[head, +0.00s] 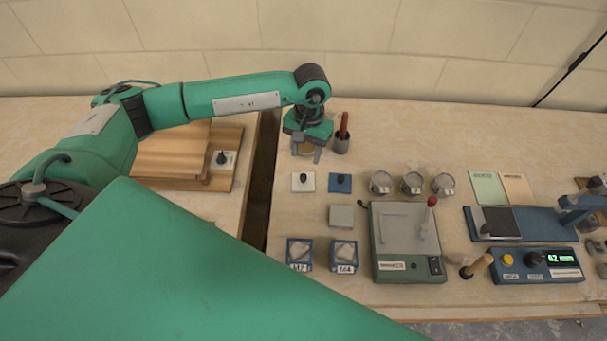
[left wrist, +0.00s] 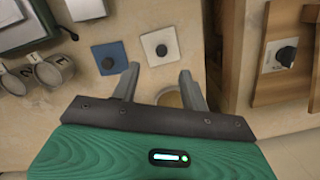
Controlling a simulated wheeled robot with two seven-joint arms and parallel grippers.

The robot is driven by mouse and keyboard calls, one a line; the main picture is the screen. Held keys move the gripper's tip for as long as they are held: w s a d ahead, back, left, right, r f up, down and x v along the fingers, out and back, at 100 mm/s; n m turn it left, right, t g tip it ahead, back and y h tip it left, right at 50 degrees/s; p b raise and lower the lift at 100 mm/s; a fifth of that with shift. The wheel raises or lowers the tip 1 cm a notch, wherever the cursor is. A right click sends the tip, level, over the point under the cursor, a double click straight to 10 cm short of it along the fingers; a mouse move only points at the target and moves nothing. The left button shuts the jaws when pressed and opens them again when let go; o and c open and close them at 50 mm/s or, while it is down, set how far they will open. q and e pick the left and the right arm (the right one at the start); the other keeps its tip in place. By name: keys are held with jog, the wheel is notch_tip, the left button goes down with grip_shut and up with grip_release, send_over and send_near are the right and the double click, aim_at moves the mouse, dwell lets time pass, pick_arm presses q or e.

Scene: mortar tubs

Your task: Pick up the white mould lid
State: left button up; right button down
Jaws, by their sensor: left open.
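The white mould lid (head: 303,182) is a small square plate with a black knob, lying flat on the table left of a blue lid (head: 340,183) of the same form. In the left wrist view the white lid (left wrist: 160,46) lies just beyond the fingertips, with the blue lid (left wrist: 109,57) to its left. My left gripper (head: 306,153) is open and empty, above the table and behind the white lid in the head view. In the left wrist view its two fingers (left wrist: 160,73) are spread apart. My right gripper is not in view.
A round tan-topped thing (left wrist: 170,98) is partly hidden beneath my left gripper. Round tins (head: 412,182) stand to the right, labelled blue tubs (head: 299,253) in front. A dark gap (head: 261,180) runs left of the lid.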

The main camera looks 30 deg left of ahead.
aim_at(303, 176)
pick_arm(q)
notch_tip(303, 176, down, 4)
jog(key=shift+s+r+p, duration=0.15)
jog(key=shift+p, duration=0.25)
jog(key=shift+f, duration=0.2)
jog(key=shift+f+p, duration=0.2)
jog(key=shift+p, duration=0.15)
notch_tip(303, 176, down, 4)
jog(key=p, duration=0.2)
jog(key=shift+s+a+p, duration=0.15)
jog(key=shift+p, duration=0.2)
jog(key=shift+f, duration=0.4)
jog(key=shift+c, duration=0.5)
grip_shut()
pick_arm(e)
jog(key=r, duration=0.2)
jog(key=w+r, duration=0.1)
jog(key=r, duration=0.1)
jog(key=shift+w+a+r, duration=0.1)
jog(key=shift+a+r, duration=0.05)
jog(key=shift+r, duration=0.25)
